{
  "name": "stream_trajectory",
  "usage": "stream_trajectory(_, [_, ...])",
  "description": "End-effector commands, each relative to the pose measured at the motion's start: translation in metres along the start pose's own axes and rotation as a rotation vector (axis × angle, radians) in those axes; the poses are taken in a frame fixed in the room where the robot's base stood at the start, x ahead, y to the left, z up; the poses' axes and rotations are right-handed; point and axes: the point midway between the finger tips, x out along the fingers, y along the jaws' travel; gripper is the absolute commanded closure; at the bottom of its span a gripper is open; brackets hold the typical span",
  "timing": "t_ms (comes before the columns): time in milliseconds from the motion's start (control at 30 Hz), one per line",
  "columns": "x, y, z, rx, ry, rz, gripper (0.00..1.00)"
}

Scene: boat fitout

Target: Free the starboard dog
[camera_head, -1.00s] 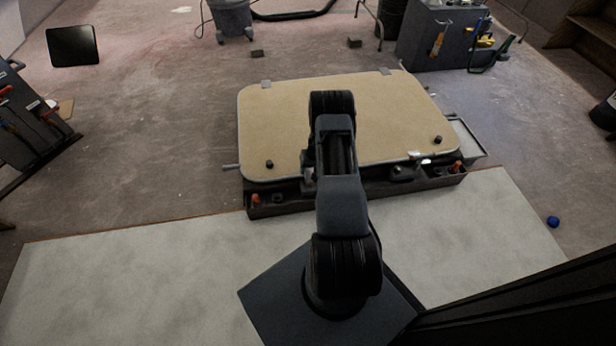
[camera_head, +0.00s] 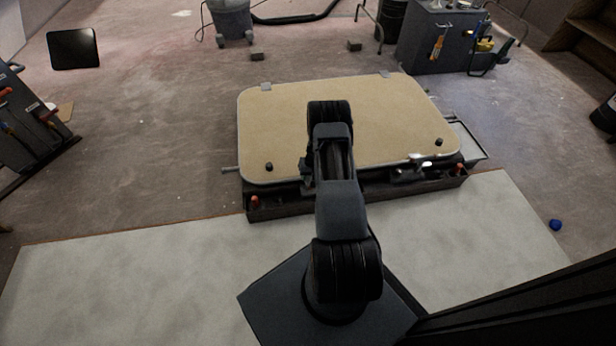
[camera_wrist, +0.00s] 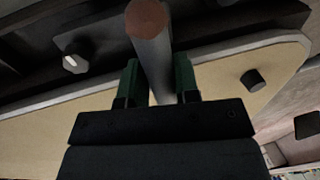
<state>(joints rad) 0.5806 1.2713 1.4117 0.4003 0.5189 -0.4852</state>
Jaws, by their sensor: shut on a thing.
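In the wrist view my gripper (camera_wrist: 158,82) has its two green fingers on either side of a grey round bar (camera_wrist: 152,60) with a reddish-brown end, and is shut on it. I take the bar for a dog's handle; which side it is on I cannot tell. The tan hatch lid (camera_head: 385,110) lies flat with a pale rim. A dark fitting (camera_head: 408,176) sits at the lid's front edge, right of my arm. My arm hides the gripper and the held bar in the head view.
Black knobs stand near the lid's front left (camera_head: 269,167) and front right (camera_head: 438,142) corners. Orange-tipped pieces show at the left (camera_head: 255,201) and right (camera_head: 459,169) of the dark front ledge. The pale floor panel (camera_head: 130,270) is clear.

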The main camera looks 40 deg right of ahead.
Motion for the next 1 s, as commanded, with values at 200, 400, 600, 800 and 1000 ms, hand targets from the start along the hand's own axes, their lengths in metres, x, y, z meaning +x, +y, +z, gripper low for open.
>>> stream_trajectory(200, [0.0003, -0.0038, 0.0016, -0.001, -0.001, 0.0, 0.94])
stream_trajectory(400, [0.0004, -0.0019, 0.0004, 0.018, 0.002, -0.001, 0.94])
stream_trajectory(600, [0.0008, -0.0016, 0.0008, 0.113, 0.02, -0.002, 0.94])
stream_trajectory(800, [0.0006, -0.0016, 0.0011, 0.279, 0.053, -0.002, 0.94])
stream_trajectory(1000, [0.0004, -0.0016, 0.0017, 0.466, 0.089, -0.001, 0.94])
